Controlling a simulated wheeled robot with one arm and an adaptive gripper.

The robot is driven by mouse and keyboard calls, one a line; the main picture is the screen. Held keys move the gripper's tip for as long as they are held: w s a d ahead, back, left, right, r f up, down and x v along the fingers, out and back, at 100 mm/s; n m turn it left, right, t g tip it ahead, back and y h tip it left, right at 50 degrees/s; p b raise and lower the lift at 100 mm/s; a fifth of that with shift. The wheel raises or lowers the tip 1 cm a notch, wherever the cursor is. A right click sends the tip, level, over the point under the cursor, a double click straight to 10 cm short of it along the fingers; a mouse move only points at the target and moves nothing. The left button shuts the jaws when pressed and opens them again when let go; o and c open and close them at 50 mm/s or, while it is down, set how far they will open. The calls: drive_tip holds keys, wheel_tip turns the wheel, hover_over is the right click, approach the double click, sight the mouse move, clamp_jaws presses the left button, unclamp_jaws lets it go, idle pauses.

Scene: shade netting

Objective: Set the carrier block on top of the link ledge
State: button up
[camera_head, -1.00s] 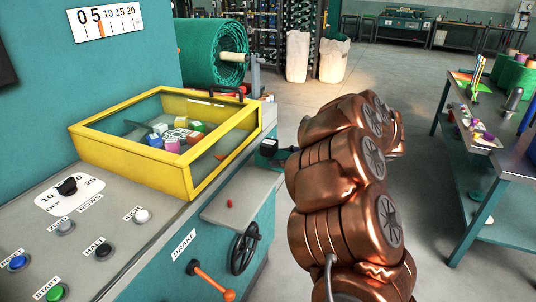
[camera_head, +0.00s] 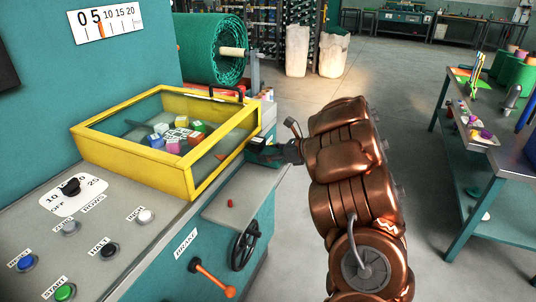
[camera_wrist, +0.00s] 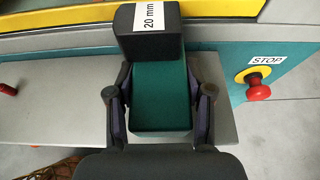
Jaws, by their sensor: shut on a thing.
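The carrier block looks like the green block with a black end labelled "20 mm" (camera_wrist: 160,98); it also shows in the head view (camera_head: 262,155), by the near right corner of the yellow frame. My gripper (camera_wrist: 160,108) is shut on its green part, one finger on each side; in the head view my gripper (camera_head: 284,153) is small and partly dark. The link ledge seems to be the grey shelf (camera_head: 232,206) on the machine front. In the wrist view the block is over the grey shelf surface (camera_wrist: 60,105); I cannot tell whether they touch.
A yellow-framed clear box (camera_head: 130,160) with coloured cubes stands beside the block. A small red knob (camera_head: 230,203) is on the shelf, with a black handwheel (camera_head: 245,248) below. A red stop button (camera_wrist: 258,89) is right of the block.

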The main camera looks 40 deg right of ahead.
drive_tip(key=shift+f, duration=0.35)
drive_tip(key=shift+f+b, duration=0.15)
drive_tip(key=shift+b, duration=0.15)
drive_tip(key=o, duration=1.3)
drive_tip(key=shift+c, duration=0.2)
